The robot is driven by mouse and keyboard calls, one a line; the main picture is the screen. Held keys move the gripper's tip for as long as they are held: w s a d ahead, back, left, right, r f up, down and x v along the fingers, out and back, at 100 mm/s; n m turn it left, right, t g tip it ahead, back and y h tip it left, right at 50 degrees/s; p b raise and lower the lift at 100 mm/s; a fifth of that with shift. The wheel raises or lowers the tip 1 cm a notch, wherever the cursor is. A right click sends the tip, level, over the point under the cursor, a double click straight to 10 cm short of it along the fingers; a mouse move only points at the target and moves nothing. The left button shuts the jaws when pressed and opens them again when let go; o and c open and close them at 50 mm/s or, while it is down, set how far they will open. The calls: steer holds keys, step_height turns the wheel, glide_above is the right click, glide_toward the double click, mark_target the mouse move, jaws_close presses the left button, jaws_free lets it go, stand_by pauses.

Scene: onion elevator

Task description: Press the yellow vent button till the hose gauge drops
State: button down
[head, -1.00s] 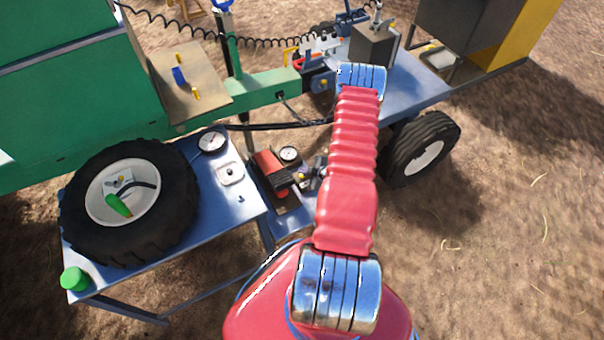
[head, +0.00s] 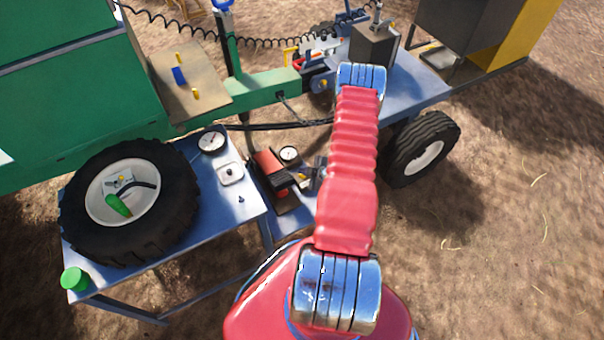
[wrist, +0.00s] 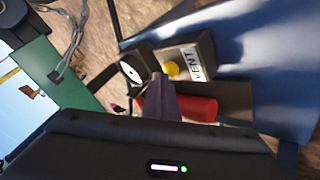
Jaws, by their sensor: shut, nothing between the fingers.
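The yellow vent button (wrist: 172,69) sits on a box with a white VENT label (wrist: 193,63), in the upper middle of the wrist view. My gripper (wrist: 158,78) is shut and empty. Its dark fingertips lie right beside the button's lower left edge; I cannot tell whether they touch it. In the head view my gripper (head: 300,184) is a dark shape near the vent box, partly hidden by my red arm. A small round white gauge (head: 289,154) stands close by and also shows in the wrist view (wrist: 130,72). Its needle is too small to read.
A red cylinder (head: 268,162) lies beside the gripper, also below the fingers in the wrist view (wrist: 190,107). A blue bench (head: 240,205) at left holds a tire (head: 180,200) and a larger gauge (head: 211,141). A green beam (head: 265,88) runs behind. Bare ground lies at right.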

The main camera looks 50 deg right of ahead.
mark_target(304, 177)
steer(key=shift+r, duration=0.9)
steer(key=shift+r, duration=0.1)
steer(key=shift+r, duration=2.4)
